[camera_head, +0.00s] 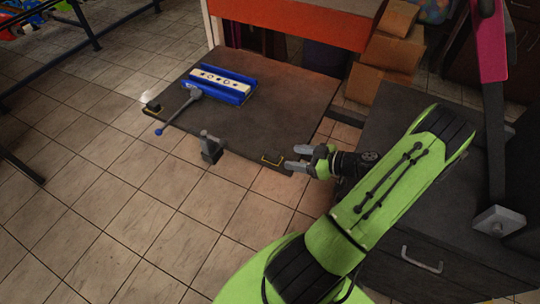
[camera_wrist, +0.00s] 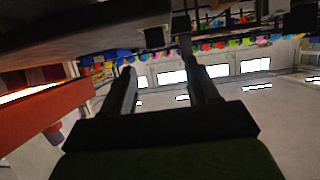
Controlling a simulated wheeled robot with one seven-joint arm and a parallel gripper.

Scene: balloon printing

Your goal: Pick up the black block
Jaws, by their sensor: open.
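A small black block (camera_head: 152,108) with yellow at its edge sits at the left corner of the dark tabletop (camera_head: 250,120) in the head view. My gripper (camera_head: 298,158) is at the table's front right edge, far to the right of the block. Its two fingers are apart with nothing between them. In the wrist view my gripper (camera_wrist: 162,80) also shows its fingers spread. Small dark shapes under the dark slab at the top of that view are too unclear to name.
A blue tray (camera_head: 218,86) with a pale strip, a grey tool with a blue-tipped handle (camera_head: 178,112) and a grey clamp (camera_head: 211,150) are at the table. A dark cabinet (camera_head: 440,250) stands at right; cardboard boxes (camera_head: 385,65) stand behind.

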